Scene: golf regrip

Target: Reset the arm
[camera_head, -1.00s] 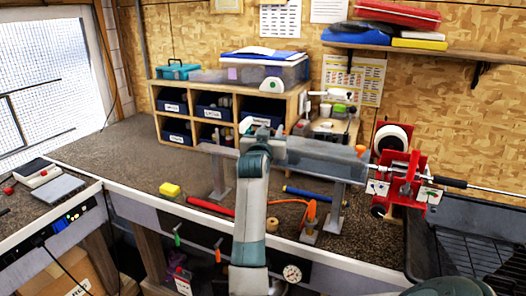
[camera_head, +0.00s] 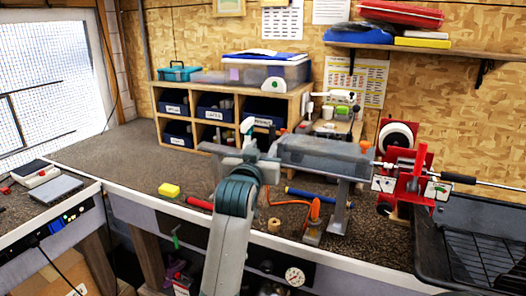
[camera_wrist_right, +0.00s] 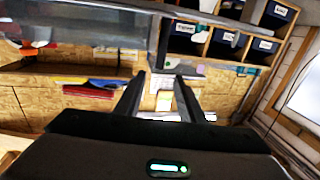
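My right arm rises from the bottom middle of the head view, and its gripper (camera_head: 250,138) is small and partly hidden by the wrist, above the bench near the bins. In the right wrist view the two dark fingers of my right gripper (camera_wrist_right: 160,82) stand apart, with nothing seen between them. My left gripper is not in view. A golf club (camera_head: 490,184) with a dark grip part lies level at the red vise (camera_head: 405,180) on the right.
A grey trough (camera_head: 325,152) on posts stands close beside my right wrist. Behind it is a wooden cubby (camera_head: 192,141) with labelled bins. A black tray (camera_head: 432,245) is at right.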

